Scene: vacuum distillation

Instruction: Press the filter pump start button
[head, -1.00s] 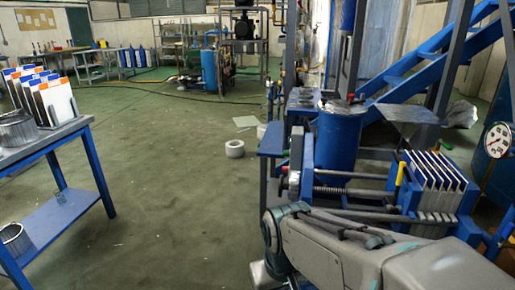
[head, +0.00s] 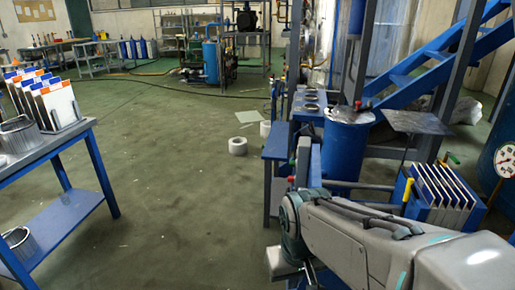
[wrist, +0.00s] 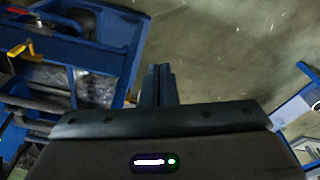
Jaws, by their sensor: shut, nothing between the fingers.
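My gripper (wrist: 158,85) shows in the wrist view with its dark fingers together and nothing between them, over green floor. In the head view my arm reaches leftward across the filter press, and its fingers cannot be made out. The blue filter press with its row of white plates (head: 440,187) stands at the right, partly covered by my arm. In the wrist view blue press framework (wrist: 75,50) lies left of the fingers, apart from them. A small red knob (head: 291,180) shows just above my wrist; I cannot tell whether it is the pump start button.
A blue drum (head: 342,148) stands behind the press, near blue stairs (head: 425,60). A blue bench (head: 85,190) with plates and metal baskets is at the left. A white roll (head: 237,145) lies on the floor.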

